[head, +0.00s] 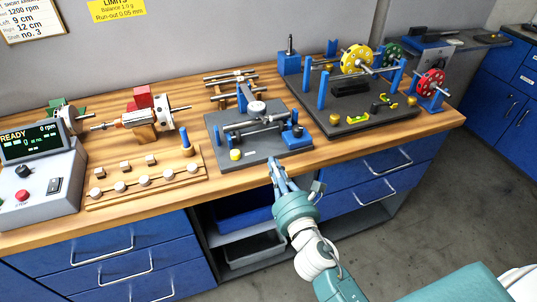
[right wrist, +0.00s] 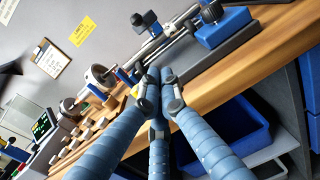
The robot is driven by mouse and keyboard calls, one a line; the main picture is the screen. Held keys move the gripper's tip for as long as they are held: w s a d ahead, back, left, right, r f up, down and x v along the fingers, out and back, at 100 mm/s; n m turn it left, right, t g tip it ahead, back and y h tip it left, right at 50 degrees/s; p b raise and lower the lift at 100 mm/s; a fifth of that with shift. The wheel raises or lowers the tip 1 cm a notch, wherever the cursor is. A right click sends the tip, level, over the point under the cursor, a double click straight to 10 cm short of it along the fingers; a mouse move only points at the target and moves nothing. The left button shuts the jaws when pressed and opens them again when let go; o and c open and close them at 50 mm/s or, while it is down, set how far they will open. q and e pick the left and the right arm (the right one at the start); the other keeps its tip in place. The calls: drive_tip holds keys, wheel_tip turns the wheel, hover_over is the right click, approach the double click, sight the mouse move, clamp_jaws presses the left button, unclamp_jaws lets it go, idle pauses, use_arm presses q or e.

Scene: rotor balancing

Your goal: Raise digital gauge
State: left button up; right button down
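A round grey-white gauge (head: 257,106) sits above the dark grey plate (head: 214,126) of a small measuring stand with blue posts, in the middle of the bench. I cannot read a display on it or be sure that it is the digital gauge. My right gripper (head: 275,163) is in front of the bench edge, just short of the plate and apart from it. Its blue fingers point toward the stand. In the right wrist view the fingertips (right wrist: 160,75) are drawn close together, with nothing seen between them. My left gripper is not in view.
A blue block (head: 295,132) and a yellow knob (head: 236,154) are on the plate. A larger plate (head: 390,125) with a yellow rotor (head: 356,58) stands to the right. A wooden weight rack (head: 150,192) and a display box (head: 40,185) are at left.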

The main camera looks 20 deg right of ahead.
drive_tip(key=w+p, duration=0.1)
drive_tip(key=w, duration=0.8)
drive_tip(key=r+p, duration=0.1)
drive_tip(key=r, duration=0.1)
drive_tip(key=r+p, duration=0.1)
drive_tip(key=shift+w+d+p, duration=0.3)
drive_tip(key=shift+p, duration=0.05)
drive_tip(key=shift+d+r+p, duration=0.1)
drive_tip(key=shift+r+p, duration=0.2)
drive_tip(key=shift+r, duration=0.1)
drive_tip(key=shift+f, duration=0.1)
drive_tip(key=shift+w, duration=0.1)
